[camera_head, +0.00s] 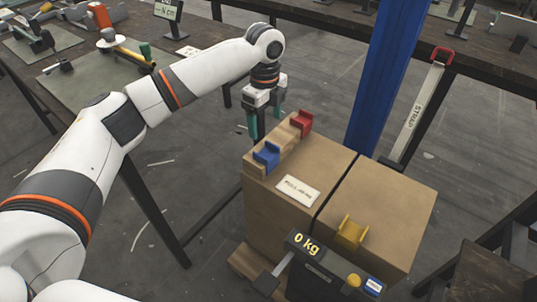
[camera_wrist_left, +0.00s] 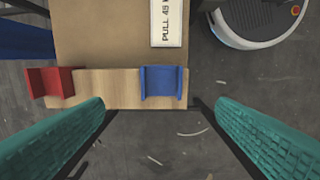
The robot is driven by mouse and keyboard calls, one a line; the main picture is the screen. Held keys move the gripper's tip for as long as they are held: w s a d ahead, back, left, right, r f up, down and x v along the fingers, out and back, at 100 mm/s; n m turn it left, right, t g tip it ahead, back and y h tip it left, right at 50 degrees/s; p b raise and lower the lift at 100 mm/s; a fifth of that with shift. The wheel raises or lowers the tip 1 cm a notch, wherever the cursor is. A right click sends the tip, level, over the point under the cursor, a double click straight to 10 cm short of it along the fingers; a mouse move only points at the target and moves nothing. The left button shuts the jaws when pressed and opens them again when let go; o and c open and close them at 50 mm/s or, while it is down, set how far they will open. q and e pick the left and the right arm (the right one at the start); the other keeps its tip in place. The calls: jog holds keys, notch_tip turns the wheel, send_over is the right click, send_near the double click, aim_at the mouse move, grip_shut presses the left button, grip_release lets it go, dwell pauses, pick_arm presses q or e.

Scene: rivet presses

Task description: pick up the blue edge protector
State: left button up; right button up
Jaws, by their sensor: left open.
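The blue edge protector (camera_head: 267,156) sits on a light wooden strip along the edge of a cardboard box top, left of the red edge protector (camera_head: 301,123). In the left wrist view the blue edge protector (camera_wrist_left: 162,84) lies between the teal fingers, a little beyond their tips, and the red one (camera_wrist_left: 50,84) is further left. My left gripper (camera_head: 265,122) is open and empty, above and behind the box edge in the head view. It does not touch the blue protector. My left gripper's fingers also show in the left wrist view (camera_wrist_left: 155,112). My right gripper is not in view.
A yellow edge protector (camera_head: 351,231) sits on the second cardboard box (camera_head: 395,205). A label (camera_head: 298,191) lies on the first box. A dark "0 kg" display unit (camera_head: 325,275) stands in front. A blue post (camera_head: 385,75) rises behind. A tool-covered workbench (camera_head: 75,75) is at upper left.

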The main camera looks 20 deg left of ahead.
aim_at(267, 155)
pick_arm(q)
notch_tip(267, 155, down, 4)
jog(key=shift+r, duration=0.1)
jog(key=f, duration=0.1)
jog(key=f+b, duration=0.1)
jog(key=f, duration=0.1)
jog(key=shift+s+d+f, duration=0.2)
jog(key=shift+s+f, duration=0.05)
jog(key=shift+f+b, duration=0.35)
jog(key=shift+f, duration=0.25)
jog(key=c, duration=1.1)
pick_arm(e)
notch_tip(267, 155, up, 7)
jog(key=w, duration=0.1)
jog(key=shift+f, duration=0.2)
